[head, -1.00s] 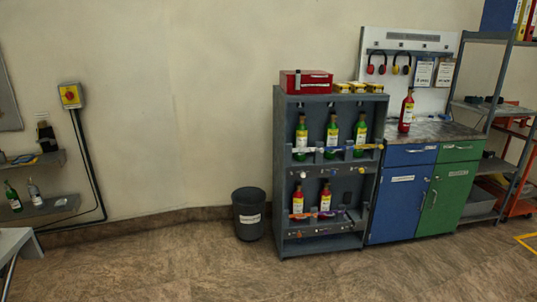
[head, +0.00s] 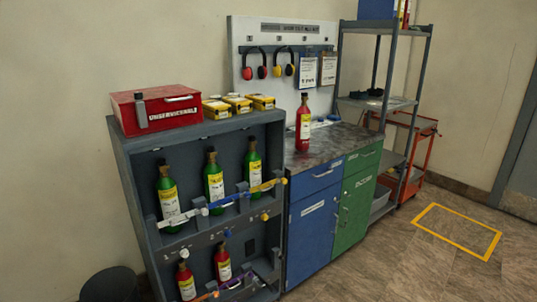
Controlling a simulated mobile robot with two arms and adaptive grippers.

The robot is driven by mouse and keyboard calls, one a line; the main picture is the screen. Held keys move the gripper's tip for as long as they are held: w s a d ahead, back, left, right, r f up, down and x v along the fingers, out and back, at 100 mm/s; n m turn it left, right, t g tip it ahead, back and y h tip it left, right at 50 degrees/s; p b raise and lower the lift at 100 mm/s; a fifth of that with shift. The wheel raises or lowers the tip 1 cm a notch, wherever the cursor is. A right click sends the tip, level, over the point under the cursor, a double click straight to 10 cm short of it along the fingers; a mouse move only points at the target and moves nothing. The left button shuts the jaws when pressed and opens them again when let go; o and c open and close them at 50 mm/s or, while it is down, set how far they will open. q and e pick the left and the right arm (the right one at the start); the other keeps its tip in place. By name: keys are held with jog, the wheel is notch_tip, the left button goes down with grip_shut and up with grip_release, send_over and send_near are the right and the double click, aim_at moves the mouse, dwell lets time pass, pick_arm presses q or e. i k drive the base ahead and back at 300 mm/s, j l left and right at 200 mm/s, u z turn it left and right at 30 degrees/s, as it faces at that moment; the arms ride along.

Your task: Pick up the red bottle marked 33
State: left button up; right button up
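A red bottle (head: 304,128) with a yellow and white label stands upright on the worktop (head: 335,146) of the blue and green cabinet. Two more red bottles stand on the lower shelf of the grey rack, one at the left (head: 186,284) and one to its right (head: 223,266). Their lower parts are partly hidden by the straps and the picture's edge. The numbers on the labels are too small to read, so I cannot tell which bottle is marked 33. Neither of my grippers is in view.
The grey rack (head: 136,170) holds green bottles (head: 215,180) behind straps on its upper shelf. A red box (head: 155,108) and yellow boxes (head: 236,102) sit on top. A dark bin (head: 110,284) is at lower left. Open floor with a yellow outline (head: 458,231) is at right.

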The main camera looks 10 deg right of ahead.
aim_at(303, 116)
jog(key=i+l, duration=0.15)
jog(key=i, duration=0.25)
jog(key=i+l, duration=0.1)
jog(key=i, duration=0.3)
jog(key=i+l+u, duration=0.1)
jog(key=i, duration=0.3)
